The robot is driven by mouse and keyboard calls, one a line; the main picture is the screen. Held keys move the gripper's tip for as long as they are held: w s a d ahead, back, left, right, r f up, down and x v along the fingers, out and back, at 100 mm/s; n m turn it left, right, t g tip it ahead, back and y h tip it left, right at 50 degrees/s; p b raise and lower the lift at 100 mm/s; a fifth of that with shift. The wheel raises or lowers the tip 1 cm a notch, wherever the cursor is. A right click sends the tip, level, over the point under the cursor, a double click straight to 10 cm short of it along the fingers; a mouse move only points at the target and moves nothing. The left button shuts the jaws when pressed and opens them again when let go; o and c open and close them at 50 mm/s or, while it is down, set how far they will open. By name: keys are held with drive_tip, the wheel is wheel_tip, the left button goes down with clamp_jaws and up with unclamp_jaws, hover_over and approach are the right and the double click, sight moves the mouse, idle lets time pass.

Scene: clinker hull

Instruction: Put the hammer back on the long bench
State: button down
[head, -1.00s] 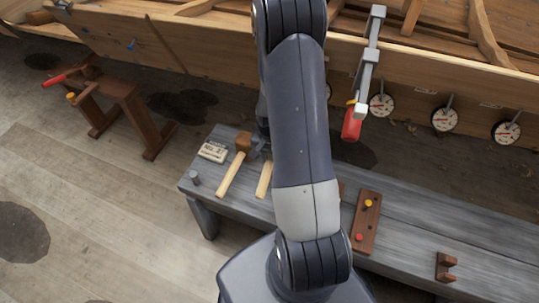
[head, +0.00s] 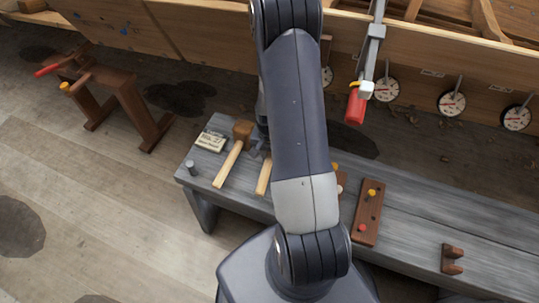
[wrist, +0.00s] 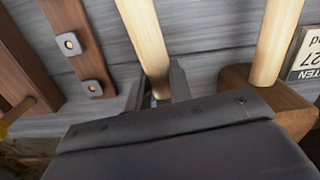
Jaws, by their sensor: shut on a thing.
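The hammer's pale wooden handle (head: 264,176) shows just left of my arm in the head view, over the left part of the long grey bench (head: 411,218). In the wrist view my gripper (wrist: 159,90) is shut on that handle (wrist: 146,38), which runs up and away between the fingers. The hammer's head is hidden or unclear beside my arm. I cannot tell whether the hammer touches the bench. A wooden mallet (head: 229,168) lies beside it to the left. In the wrist view the mallet's handle (wrist: 274,45) is on the right.
A lettered block (head: 210,141) and a small grey cylinder (head: 191,168) are at the bench's left end. A brown board with pegs (head: 367,214) and a notched block (head: 452,259) lie to the right. A red-handled clamp (head: 355,107) hangs from the hull. A sawhorse stands at left (head: 138,108).

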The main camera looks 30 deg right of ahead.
drive_tip(key=shift+f+b, duration=0.3)
drive_tip(key=shift+f, duration=0.05)
drive_tip(key=c, duration=1.2)
unclamp_jaws()
drive_tip(key=shift+r, duration=0.1)
wheel_tip(320, 180, up, 8)
drive_tip(key=p, duration=0.5)
drive_tip(key=shift+p, duration=0.4)
